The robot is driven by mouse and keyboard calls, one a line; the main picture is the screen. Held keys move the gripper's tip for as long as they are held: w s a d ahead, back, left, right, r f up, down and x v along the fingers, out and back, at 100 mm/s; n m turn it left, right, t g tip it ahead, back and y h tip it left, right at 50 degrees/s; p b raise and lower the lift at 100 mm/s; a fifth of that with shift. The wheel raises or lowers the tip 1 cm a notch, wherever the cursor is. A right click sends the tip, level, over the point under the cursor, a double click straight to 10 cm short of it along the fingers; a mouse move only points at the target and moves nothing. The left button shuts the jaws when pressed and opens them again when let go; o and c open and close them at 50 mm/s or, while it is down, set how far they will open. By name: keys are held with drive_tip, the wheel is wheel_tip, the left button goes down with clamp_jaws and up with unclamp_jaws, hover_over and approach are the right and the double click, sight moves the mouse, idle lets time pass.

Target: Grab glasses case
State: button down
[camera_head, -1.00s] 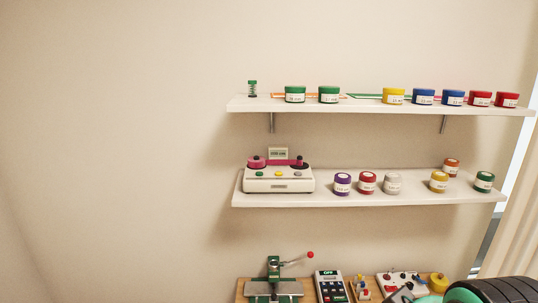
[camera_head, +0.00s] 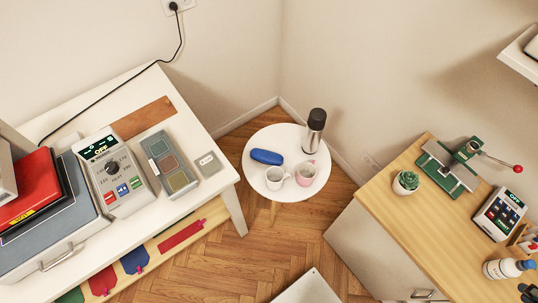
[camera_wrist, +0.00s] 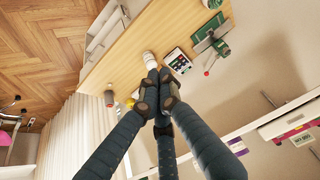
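The glasses case (camera_head: 267,157) is a blue, oblong, rounded case. My gripper (camera_wrist: 158,76) shows only in the wrist view. Its dark fingers come together at the tips, with nothing visible between them. It is over the wooden workbench side, away from the glasses case.
A pink mug (camera_head: 305,174) and a dark-capped flask (camera_head: 314,131) stand close to the case. A white desk (camera_head: 190,202) with devices is at left. A wooden workbench (camera_head: 385,205) with a plant and tools is at right.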

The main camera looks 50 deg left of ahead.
idle(0.4)
drive_tip(key=shift+c, duration=1)
unclamp_jaws()
